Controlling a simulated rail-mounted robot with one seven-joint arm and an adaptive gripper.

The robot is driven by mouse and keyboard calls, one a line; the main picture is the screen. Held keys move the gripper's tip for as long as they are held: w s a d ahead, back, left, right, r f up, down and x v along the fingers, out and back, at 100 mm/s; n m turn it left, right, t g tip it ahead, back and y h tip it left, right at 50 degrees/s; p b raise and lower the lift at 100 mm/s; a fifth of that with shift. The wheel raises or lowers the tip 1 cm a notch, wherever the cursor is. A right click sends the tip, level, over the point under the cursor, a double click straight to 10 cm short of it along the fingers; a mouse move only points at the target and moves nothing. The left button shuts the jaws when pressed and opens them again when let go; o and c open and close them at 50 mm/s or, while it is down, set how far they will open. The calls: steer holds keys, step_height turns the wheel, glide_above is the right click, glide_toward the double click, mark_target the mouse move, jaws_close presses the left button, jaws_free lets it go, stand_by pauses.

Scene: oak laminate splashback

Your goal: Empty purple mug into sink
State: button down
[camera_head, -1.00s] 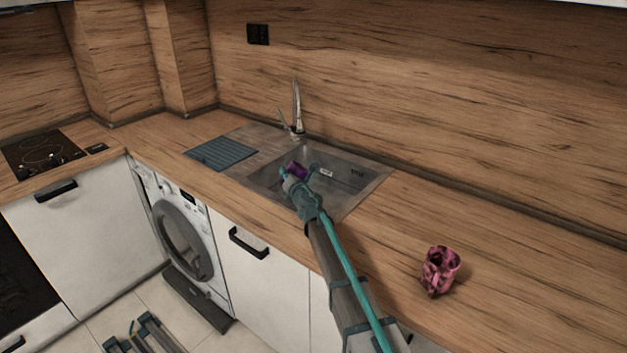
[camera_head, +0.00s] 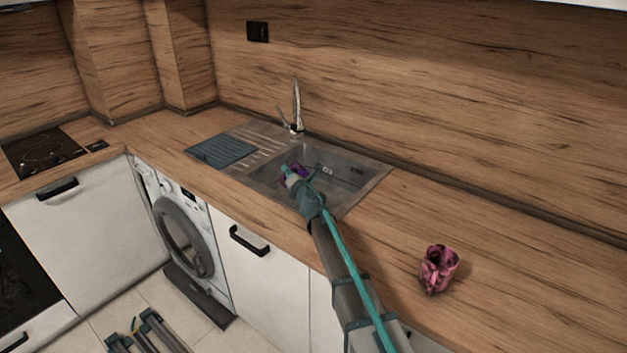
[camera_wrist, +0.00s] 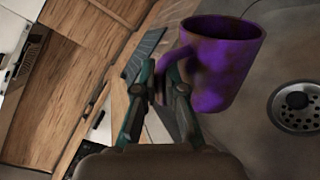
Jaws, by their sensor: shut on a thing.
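The purple mug (camera_wrist: 222,68) has dark blotches and is held by its handle in my gripper (camera_wrist: 165,82), which is shut on it. In the head view the mug (camera_head: 299,168) is small and partly hidden by my gripper (camera_head: 292,175), over the sink basin (camera_head: 345,178). In the wrist view the mug appears beside the sink drain (camera_wrist: 297,107), its rim toward the top of the picture. That picture is rolled, so the mug's true tilt is hard to tell. I cannot see whether anything is inside it.
A pink mug with dark blotches (camera_head: 438,270) stands on the counter to the right. A tap (camera_head: 296,108) rises behind the sink, and a blue-grey drying mat (camera_head: 221,151) lies left of it. A hob (camera_head: 42,152) is at far left. The counter (camera_head: 500,240) right of the sink is mostly clear.

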mark_target(295, 163)
steer(key=shift+w+d+m+p, duration=0.15)
steer(key=shift+d+m+p, duration=0.05)
steer(key=shift+m+p, duration=0.3)
steer(key=shift+d+r+p, duration=0.1)
steer(key=shift+r+p, duration=0.15)
steer(key=shift+p, duration=0.05)
steer(key=shift+w+d+r+m+p, duration=0.3)
steer(key=shift+d+r+m+p, duration=0.35)
steer(key=shift+p, duration=0.7)
steer(key=shift+w+d+r+m+p, duration=0.25)
steer(key=shift+r+m+p, duration=0.15)
steer(key=shift+m+p, duration=0.75)
steer(key=shift+w+d+r+m+y+p, duration=0.1)
steer(key=shift+w+d+r+m+p, duration=0.2)
steer(key=shift+p, duration=0.35)
steer(key=shift+w+d+m+y+p, duration=0.15)
steer(key=shift+d+p, duration=0.2)
steer(key=shift+p, duration=0.3)
steer(key=shift+w+d+r+m+y+p, duration=0.1)
steer(key=shift+w+d+r+m+p, duration=0.2)
steer(key=shift+p, duration=0.35)
steer(key=shift+w+d+r+m+p, duration=0.25)
steer(key=shift+d+m+p, duration=0.4)
steer(key=shift+p, duration=0.6)
steer(key=shift+w+d+r+m+p, duration=0.1)
steer(key=shift+w+d+m+p, duration=0.15)
steer(key=shift+d+m+p, duration=0.7)
